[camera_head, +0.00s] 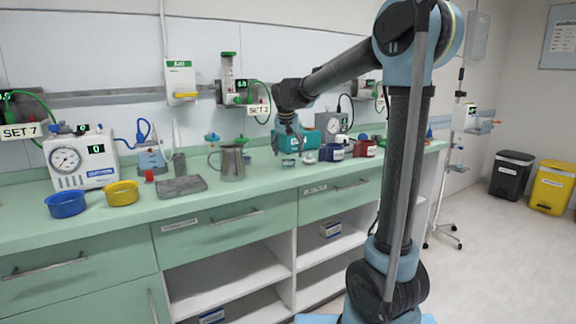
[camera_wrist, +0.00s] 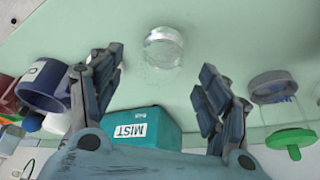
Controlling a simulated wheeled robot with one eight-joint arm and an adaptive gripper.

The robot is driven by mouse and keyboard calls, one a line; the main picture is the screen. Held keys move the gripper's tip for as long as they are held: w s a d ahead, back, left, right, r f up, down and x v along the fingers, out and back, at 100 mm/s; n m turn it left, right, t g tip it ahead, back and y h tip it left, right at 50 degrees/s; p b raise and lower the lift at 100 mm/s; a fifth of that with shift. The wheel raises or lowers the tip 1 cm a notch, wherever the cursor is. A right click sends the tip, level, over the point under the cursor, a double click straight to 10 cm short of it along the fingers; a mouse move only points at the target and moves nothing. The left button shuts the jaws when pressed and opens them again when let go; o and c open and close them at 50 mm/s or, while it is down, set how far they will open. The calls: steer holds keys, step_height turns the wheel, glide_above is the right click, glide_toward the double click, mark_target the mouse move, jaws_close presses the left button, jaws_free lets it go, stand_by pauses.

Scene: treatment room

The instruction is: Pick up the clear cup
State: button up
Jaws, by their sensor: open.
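A clear cup (camera_wrist: 163,48) stands on the pale green counter, seen from above in the wrist view. It lies just beyond the gap between my fingertips, roughly centred between them. My gripper (camera_wrist: 161,76) is open and empty, with a finger on each side. In the head view, my gripper (camera_head: 291,142) hangs above the counter, pointing down. A small clear shape below it (camera_head: 288,162) appears to be the cup, though it is too small to be sure. No contact with the cup is visible.
A teal MIST box (camera_wrist: 142,125) lies behind the gap, close to my fingers. A dark blue container (camera_wrist: 45,84) is at left. A metal jug (camera_head: 231,162) stands on the counter.

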mark_target(288, 156)
steer(key=shift+x, duration=2)
steer(key=shift+a, duration=0.1)
steer(key=shift+c, duration=0.4)
steer(key=c, duration=1.1)
steer(key=shift+r, duration=0.25)
